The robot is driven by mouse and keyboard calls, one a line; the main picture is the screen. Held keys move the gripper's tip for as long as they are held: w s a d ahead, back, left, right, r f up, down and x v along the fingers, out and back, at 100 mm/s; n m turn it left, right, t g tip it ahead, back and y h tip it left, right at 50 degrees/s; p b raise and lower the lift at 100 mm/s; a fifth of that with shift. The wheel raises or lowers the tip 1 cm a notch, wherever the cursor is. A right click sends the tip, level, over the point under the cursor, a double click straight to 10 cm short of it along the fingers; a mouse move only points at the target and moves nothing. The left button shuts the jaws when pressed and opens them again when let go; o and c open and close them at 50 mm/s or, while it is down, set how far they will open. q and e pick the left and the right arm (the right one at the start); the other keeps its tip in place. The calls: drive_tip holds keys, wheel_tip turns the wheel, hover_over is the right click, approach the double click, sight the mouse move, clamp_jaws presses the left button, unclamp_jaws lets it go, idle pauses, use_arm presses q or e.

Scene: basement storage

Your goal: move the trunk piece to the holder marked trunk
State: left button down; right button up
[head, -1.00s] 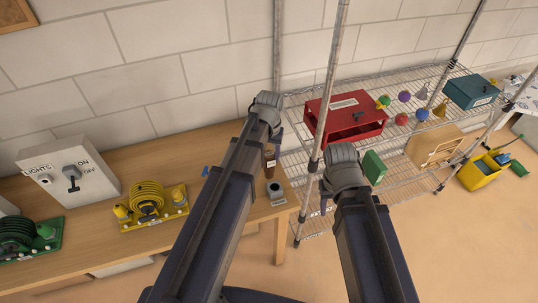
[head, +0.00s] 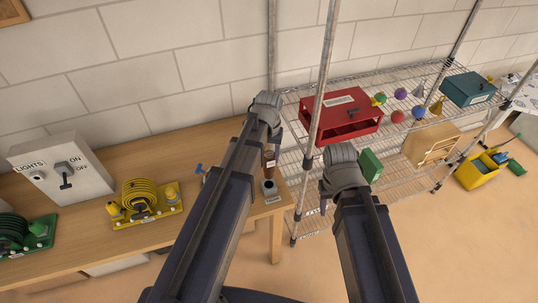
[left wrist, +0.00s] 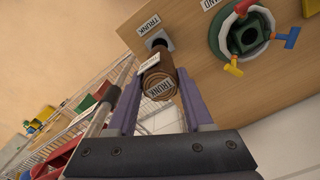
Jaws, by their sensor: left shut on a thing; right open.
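In the left wrist view the piece is just below the holder. In the head view the piece (head: 269,158) shows above the holder (head: 269,187), near the table's right end. My right gripper (head: 343,172) is open beside the rack, its fingers mostly hidden.
A round green and white stand (left wrist: 248,35) with coloured pegs is near the holder. Yellow (head: 143,203) and green (head: 22,235) hose reels and a lights switch box (head: 62,170) stand on the table (head: 165,150). A wire rack (head: 300,100) with a red box (head: 340,115) stands to the right.

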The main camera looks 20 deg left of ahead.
sight(269, 171)
use_arm(q)
drive_tip(key=shift+f+b, duration=1.7)
drive_tip(key=shift+f, duration=0.3)
use_arm(e)
drive_tip(key=shift+f, duration=2)
use_arm(q)
drive_tip(key=shift+f+b, duration=2.55)
drive_tip(key=shift+f, duration=0.05)
use_arm(e)
drive_tip(key=shift+f, duration=2.6)
use_arm(q)
drive_tip(key=shift+c, duration=1.1)
unclamp_jaws()
drive_tip(key=shift+r, duration=0.1)
drive_tip(key=shift+r, duration=0.15)
use_arm(e)
drive_tip(key=shift+r, duration=0.2)
use_arm(q)
wheel_tip(269, 171, up, 8)
drive_tip(key=p, duration=0.8)
drive_tip(key=shift+f, duration=0.2)
use_arm(e)
wheel_tip(269, 171, up, 8)
drive_tip(key=shift+f, duration=0.2)
